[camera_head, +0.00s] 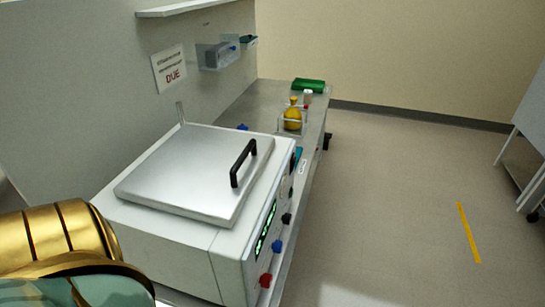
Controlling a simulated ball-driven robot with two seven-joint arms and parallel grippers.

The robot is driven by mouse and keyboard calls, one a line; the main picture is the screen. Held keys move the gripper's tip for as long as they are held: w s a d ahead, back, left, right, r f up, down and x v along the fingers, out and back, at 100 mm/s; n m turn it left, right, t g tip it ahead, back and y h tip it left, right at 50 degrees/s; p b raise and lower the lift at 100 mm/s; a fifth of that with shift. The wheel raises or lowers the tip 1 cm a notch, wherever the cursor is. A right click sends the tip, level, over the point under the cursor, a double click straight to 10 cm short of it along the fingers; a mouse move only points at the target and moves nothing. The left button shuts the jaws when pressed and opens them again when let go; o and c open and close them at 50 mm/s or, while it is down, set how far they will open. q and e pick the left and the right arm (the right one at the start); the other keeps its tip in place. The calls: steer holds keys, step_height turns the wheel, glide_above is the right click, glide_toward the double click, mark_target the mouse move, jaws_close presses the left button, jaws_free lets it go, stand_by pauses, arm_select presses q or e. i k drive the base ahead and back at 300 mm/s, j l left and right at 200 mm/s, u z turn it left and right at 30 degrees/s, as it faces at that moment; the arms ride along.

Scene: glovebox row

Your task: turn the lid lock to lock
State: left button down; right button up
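A white box-shaped machine (165,237) stands on the bench in the lower left and middle. Its flat metal lid (190,170) lies shut on top and has a black bar handle (243,163) near its right edge. The front panel faces right and is seen at a steep angle. It carries a red knob (265,281), a blue knob (277,246), a black knob (286,218) and green lit displays (265,232). I cannot tell which part is the lid lock or how it is set. Neither gripper shows; a gold and green arm part of mine fills the lower left corner.
Behind the machine, the bench holds a yellow flask (293,118) in a clear holder, a white-capped bottle (307,97) and a green tray (308,85). A wall with a sign (169,69) borders the left.

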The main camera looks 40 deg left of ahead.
mark_target(265, 280)
steer(key=u, duration=1.4)
steer(key=i+l+u, duration=0.1)
steer(key=l+u, duration=0.55)
steer(key=u, duration=0.25)
steer(key=i+l+u, duration=0.1)
steer(key=u, duration=0.3)
steer(key=l+u, duration=0.25)
steer(key=u, duration=0.2)
